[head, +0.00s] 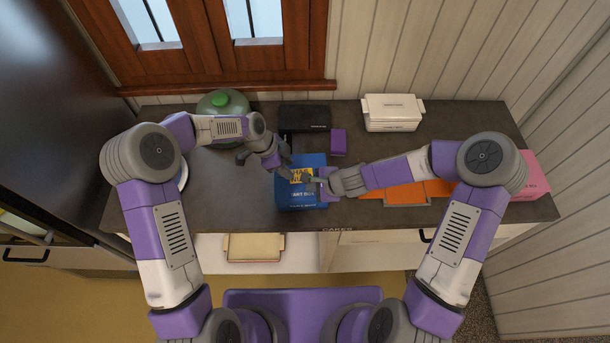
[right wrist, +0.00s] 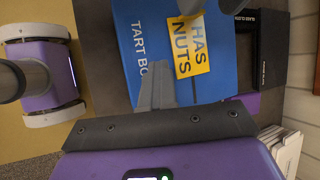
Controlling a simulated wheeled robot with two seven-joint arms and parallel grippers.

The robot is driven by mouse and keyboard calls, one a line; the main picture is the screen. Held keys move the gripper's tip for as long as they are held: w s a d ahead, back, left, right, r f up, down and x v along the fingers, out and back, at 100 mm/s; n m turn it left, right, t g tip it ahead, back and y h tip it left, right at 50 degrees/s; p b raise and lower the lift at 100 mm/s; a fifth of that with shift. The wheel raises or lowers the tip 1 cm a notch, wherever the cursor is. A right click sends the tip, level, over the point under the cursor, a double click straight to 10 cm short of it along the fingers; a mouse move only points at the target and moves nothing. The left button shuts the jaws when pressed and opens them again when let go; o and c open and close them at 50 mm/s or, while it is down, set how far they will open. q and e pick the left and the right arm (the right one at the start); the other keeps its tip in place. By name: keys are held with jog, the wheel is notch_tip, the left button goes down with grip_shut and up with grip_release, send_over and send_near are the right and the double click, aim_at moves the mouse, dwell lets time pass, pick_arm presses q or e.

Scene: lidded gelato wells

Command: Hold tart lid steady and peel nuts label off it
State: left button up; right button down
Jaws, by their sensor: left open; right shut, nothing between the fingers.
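The yellow "HAS NUTS" label (right wrist: 198,45) is on the lid and shows in the head view (head: 302,175). My left gripper (head: 285,169) is open over the lid at the label's left. My right gripper (head: 311,184) is shut and empty over the lid, beside the label's lower right. Contact with either is unclear.
Behind the lid are a black box (head: 304,117) and a small purple box (head: 338,142). A green-knobbed pot (head: 222,104) stands at back left, a white box (head: 393,112) at back right. Orange items (head: 405,192) and a pink box (head: 532,175) lie right. Front-left counter is clear.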

pick_arm(q)
jog(key=shift+f, duration=1.35)
jog(key=shift+c, duration=0.4)
jog(key=c, duration=0.4)
jog(key=shift+c, duration=0.2)
grip_shut()
